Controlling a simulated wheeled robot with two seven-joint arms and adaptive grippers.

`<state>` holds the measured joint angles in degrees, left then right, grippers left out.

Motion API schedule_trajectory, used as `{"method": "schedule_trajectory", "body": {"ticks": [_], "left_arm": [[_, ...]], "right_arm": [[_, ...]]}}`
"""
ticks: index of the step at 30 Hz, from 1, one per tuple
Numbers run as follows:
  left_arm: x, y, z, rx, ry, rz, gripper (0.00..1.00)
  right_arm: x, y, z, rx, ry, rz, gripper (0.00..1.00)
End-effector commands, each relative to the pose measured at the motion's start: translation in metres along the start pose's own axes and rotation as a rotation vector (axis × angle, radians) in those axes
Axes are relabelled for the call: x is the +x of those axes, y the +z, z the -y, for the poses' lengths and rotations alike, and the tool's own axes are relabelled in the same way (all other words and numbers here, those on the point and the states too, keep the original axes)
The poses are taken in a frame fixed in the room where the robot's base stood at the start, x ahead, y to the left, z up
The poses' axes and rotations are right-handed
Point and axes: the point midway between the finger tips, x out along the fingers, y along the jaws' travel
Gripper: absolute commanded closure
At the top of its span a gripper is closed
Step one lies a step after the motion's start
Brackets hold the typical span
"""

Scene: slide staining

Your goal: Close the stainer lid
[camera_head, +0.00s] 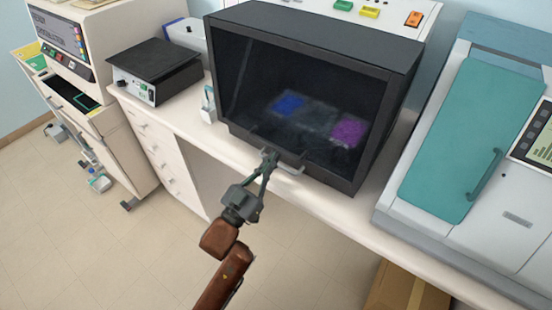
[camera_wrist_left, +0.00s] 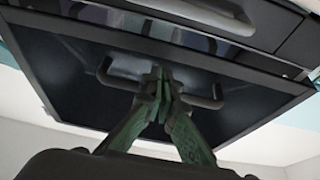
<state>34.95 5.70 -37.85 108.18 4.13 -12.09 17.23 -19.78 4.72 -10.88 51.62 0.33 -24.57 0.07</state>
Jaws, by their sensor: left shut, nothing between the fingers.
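The stainer is a black box (camera_head: 330,28) on the counter. Its dark see-through front lid (camera_head: 240,85) hangs down over the front, with blue and purple patches showing behind it. I cannot tell if its lower edge is fully seated. A grey bar handle (camera_head: 293,169) sits at the lid's lower edge; it also shows in the left wrist view (camera_wrist_left: 112,82). My left gripper (camera_head: 270,153) is at the handle, its green fingers shut with nothing between them. In the left wrist view the fingertips (camera_wrist_left: 160,80) overlap the handle's middle; contact is unclear. My right gripper is not in view.
A teal-lidded machine (camera_head: 460,130) stands to the right. A black-topped device (camera_head: 155,70) and a small white bottle (camera_head: 208,105) stand to the left. The counter (camera_head: 185,115) has a narrow front edge; open floor lies before it. A cardboard box (camera_head: 405,290) is below right.

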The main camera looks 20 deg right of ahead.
Motion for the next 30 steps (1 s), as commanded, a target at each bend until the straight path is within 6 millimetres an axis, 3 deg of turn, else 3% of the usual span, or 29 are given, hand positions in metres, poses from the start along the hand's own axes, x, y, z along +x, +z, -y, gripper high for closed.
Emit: {"method": "schedule_trajectory", "body": {"ticks": [15, 20, 26, 30], "left_arm": [[-0.001, -0.003, 0.0, 0.0, 0.001, -0.001, 1.0], [-0.007, -0.009, 0.0, 0.0, 0.002, 0.0, 1.0], [-0.024, -0.024, 0.001, 0.002, 0.007, 0.002, 1.0], [-0.058, -0.012, 0.002, -0.003, 0.006, 0.006, 1.0]], "right_arm": [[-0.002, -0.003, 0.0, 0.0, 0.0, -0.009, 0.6], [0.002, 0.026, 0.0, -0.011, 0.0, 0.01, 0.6], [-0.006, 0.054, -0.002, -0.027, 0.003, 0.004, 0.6], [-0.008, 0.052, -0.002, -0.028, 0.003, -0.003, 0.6]]}}
